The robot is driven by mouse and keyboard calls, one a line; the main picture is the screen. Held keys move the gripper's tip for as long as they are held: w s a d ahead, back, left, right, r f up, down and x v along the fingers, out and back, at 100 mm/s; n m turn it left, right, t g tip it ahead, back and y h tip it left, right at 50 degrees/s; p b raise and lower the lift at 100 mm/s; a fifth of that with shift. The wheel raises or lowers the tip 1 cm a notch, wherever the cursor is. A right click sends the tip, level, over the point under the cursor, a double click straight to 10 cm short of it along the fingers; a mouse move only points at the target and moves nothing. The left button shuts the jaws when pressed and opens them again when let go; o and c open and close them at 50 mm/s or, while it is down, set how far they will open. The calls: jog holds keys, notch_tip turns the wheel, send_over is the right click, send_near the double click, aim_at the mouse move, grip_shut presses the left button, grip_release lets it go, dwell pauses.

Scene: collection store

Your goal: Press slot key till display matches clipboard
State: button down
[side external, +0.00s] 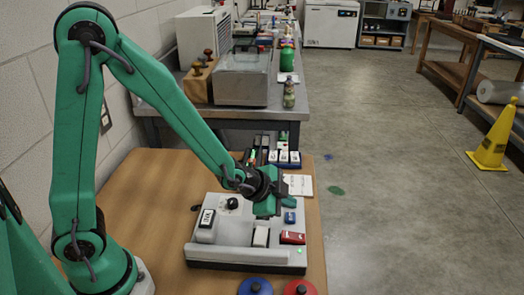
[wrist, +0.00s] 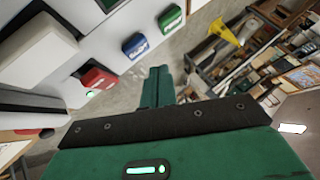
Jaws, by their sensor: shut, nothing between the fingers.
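A pale grey console (side external: 235,254) sits on the wooden table. I cannot tell which is the slot key. My gripper (side external: 268,212) is shut and empty above the console, left of the blue key. The wrist view shows its fingers (wrist: 157,74), with the red key (wrist: 97,80) and blue key (wrist: 137,45) to their left. A white sheet (side external: 300,185) lies behind; its writing is unreadable. I cannot make out a display.
A blue round button (side external: 255,287) and a red one (side external: 300,288) stand at the table's front edge. A black knob (side external: 232,203) is on the console. White blocks in a dark holder (side external: 284,157) stand behind. Open floor lies to the right.

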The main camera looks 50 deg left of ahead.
aim_at(295, 214)
jog(key=shift+f, duration=0.75)
jog(key=shift+f, duration=0.1)
dwell(1.6)
jog(key=shift+f, duration=0.3)
jog(key=shift+a+f, duration=0.1)
jog(key=shift+f, duration=0.4)
dwell(1.2)
jog(key=shift+r, duration=0.9)
jog(key=shift+r, duration=0.1)
jog(key=shift+r, duration=2.4)
